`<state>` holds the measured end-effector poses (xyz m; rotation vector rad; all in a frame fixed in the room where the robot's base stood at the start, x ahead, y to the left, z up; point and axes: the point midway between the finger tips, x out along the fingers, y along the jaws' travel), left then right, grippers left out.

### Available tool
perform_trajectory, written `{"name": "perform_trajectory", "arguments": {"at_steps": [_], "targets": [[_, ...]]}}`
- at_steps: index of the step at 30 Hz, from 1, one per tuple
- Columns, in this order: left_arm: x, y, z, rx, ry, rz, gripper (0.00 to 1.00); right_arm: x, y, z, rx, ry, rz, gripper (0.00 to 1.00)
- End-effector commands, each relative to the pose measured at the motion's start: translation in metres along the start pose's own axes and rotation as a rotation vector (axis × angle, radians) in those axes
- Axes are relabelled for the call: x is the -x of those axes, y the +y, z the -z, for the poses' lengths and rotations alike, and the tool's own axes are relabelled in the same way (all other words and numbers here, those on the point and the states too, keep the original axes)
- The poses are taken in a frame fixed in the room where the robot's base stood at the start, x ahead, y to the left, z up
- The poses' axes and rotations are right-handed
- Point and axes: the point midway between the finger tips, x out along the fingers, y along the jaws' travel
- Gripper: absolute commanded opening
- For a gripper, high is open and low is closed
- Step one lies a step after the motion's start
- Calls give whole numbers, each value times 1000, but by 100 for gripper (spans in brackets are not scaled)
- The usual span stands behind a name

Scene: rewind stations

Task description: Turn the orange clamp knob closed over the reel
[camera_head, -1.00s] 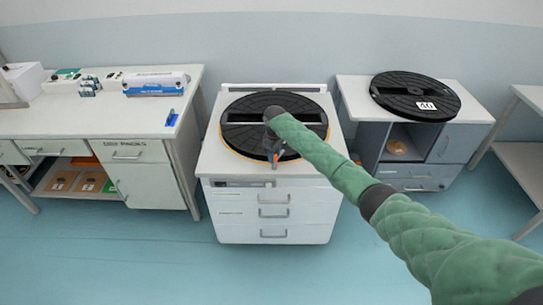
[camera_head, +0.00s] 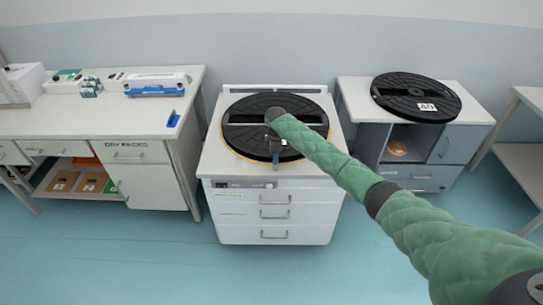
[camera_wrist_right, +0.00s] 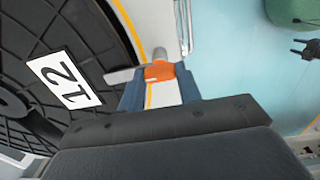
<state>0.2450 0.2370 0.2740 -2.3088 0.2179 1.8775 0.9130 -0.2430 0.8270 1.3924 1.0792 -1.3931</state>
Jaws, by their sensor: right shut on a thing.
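The orange clamp knob (camera_wrist_right: 160,71) sits between the blue fingers of my right gripper (camera_wrist_right: 158,82) in the right wrist view. The gripper is shut on it. A grey lever part sticks out to the left of the knob, towards the reel. The black reel (camera_wrist_right: 30,45), with a label reading 12, lies to the left. In the head view the reel (camera_head: 243,112) lies flat on the middle cabinet, and my right gripper (camera_head: 275,150) points down at its front edge. The knob cannot be made out there.
The middle cabinet (camera_head: 215,160) has a white top and drawers. Another black reel (camera_head: 400,88), labelled 40, lies on the grey cabinet to the right. A bench (camera_head: 95,120) with boxes stands at the left. Blue floor lies open in front.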

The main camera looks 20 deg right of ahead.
Motion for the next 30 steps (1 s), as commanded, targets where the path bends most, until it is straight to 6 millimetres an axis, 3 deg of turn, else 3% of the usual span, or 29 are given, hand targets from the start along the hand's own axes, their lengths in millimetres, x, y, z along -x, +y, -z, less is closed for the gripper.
{"name": "perform_trajectory", "arguments": {"at_steps": [5, 11, 12, 15, 26, 28, 30], "targets": [[0, 11, 12, 4, 12, -9, 47, 1, 1, -2, 4, 0, -2, 0], [1, 20, 8, 7, 9, -18, 47, 1, 1, -1, 4, 0, -2, 0], [1, 21, 6, 7, 6, -18, 47, 1, 1, -1, 4, 0, -2, 36], [1, 21, -1, 6, 0, -18, 47, 0, 1, -1, 3, 0, -1, 56], [0, 0, -16, -2, -16, 0, 47, 3, 0, -1, 3, 1, -1, 56], [-2, -1, -13, 0, -18, 1, 47, 7, 1, -1, 3, 2, -2, 56], [5, 12, 14, 6, 1, -11, 47, 15, 1, -1, 3, 2, -2, 56]]}}
